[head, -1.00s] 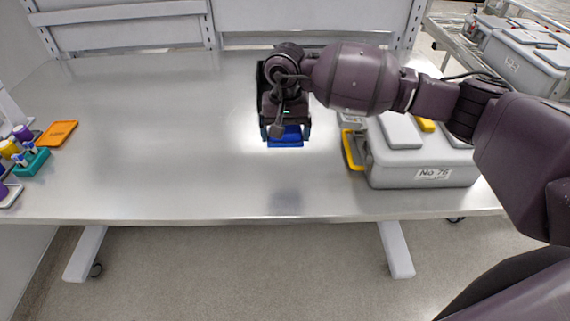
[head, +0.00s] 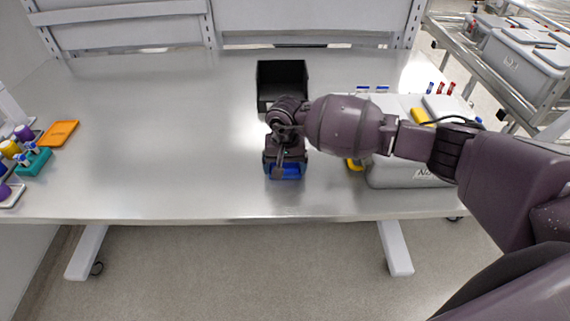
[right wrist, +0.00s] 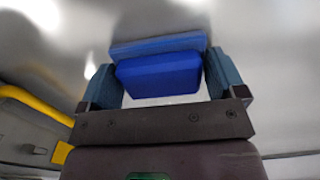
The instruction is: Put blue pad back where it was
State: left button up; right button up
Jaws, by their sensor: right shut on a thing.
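The blue pad (head: 286,172) is in my right gripper (head: 284,168), over the middle of the table towards its front edge. In the right wrist view the blue pad (right wrist: 160,72) lies between the two blue-grey fingers of the gripper (right wrist: 162,82), which are shut on it. The gripper points down in the head view; I cannot tell how far the pad is above the table. My left gripper is not in view.
An open black bin (head: 282,84) stands behind the gripper. A grey lidded box (head: 400,172) with tubes by it is to the right. An orange pad (head: 58,134) and a teal tube rack (head: 34,162) are at the left. The table (head: 160,150) between is clear.

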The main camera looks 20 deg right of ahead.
aim_at(285, 164)
jog(key=shift+f, duration=0.1)
jog(key=o, duration=0.6)
jog(key=shift+r, duration=0.3)
jog(key=shift+r+b, duration=0.7)
jog(key=shift+r, duration=5.15)
